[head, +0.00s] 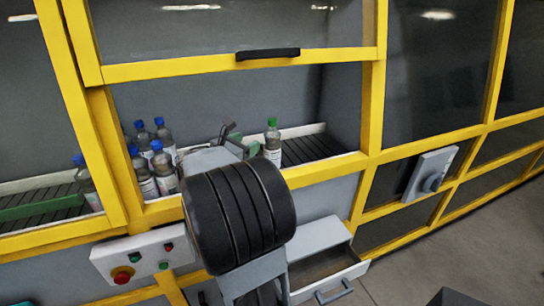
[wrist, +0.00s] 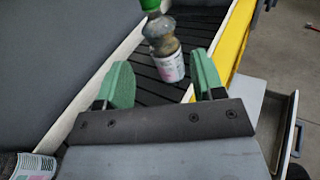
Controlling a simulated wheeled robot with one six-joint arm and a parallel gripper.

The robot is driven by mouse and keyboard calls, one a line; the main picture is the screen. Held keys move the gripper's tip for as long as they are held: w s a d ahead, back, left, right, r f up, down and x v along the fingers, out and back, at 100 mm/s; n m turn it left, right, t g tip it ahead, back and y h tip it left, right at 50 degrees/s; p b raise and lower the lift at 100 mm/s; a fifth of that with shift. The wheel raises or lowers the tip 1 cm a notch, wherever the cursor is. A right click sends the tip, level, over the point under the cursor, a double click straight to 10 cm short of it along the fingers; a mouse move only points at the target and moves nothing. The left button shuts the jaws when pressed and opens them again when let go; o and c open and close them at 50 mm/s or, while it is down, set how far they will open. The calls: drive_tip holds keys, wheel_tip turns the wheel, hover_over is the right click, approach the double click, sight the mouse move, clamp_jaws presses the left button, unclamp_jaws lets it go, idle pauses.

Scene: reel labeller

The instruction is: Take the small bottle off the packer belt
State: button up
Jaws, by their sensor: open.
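A small bottle with a green cap (head: 272,142) and a white label stands upright on the dark slatted packer belt (head: 318,147), behind the yellow frame. In the wrist view the same bottle (wrist: 163,45) stands ahead of my gripper (wrist: 162,84), roughly between the lines of its two green fingers. The fingers are apart with nothing between them, and the bottle is a short way beyond the tips. In the head view my arm hides most of the gripper; only a small part (head: 228,132) shows left of the bottle.
Several blue-capped bottles (head: 162,165) stand on the belt left of my arm. A yellow frame bar (head: 325,168) runs along the belt's near side. A raised yellow-framed window (head: 240,60) is above. An open drawer (head: 325,268) juts out below. A button panel (head: 140,255) is at lower left.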

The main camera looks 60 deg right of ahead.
sight(269, 125)
drive_tip(key=shift+n+h, duration=0.4)
drive_tip(key=shift+n, duration=0.2)
drive_tip(key=d+p, duration=0.1)
drive_tip(key=d, duration=0.8)
drive_tip(key=shift+r, duration=0.2)
drive_tip(key=shift+d+p, duration=1.1)
drive_tip(key=shift+d, duration=1.9)
clamp_jaws()
